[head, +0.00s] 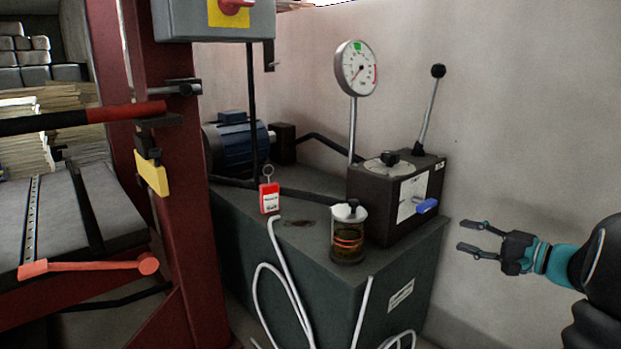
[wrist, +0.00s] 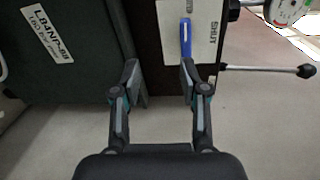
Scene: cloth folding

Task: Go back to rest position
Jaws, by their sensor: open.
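My gripper (head: 476,237) is at the right of the head view, to the right of the dark green cabinet and in front of the pale wall. Its two fingers are apart, with nothing between them, and point left. In the wrist view my gripper (wrist: 159,75) also shows open and empty. A blue handle (head: 426,206) on the dark control box (head: 376,215) is a little left of my fingertips in the head view. In the wrist view the blue handle (wrist: 186,38) is just beyond the right fingertip; I cannot tell whether they touch.
The cabinet (head: 260,255) carries a gauge (head: 357,68), a lever (head: 430,105), a glass jar (head: 348,250), a red tag (head: 269,198) and a blue motor (head: 231,145). White hoses (head: 285,265) hang in front. A dark red frame (head: 185,200) stands left. Wall space right of the cabinet is clear.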

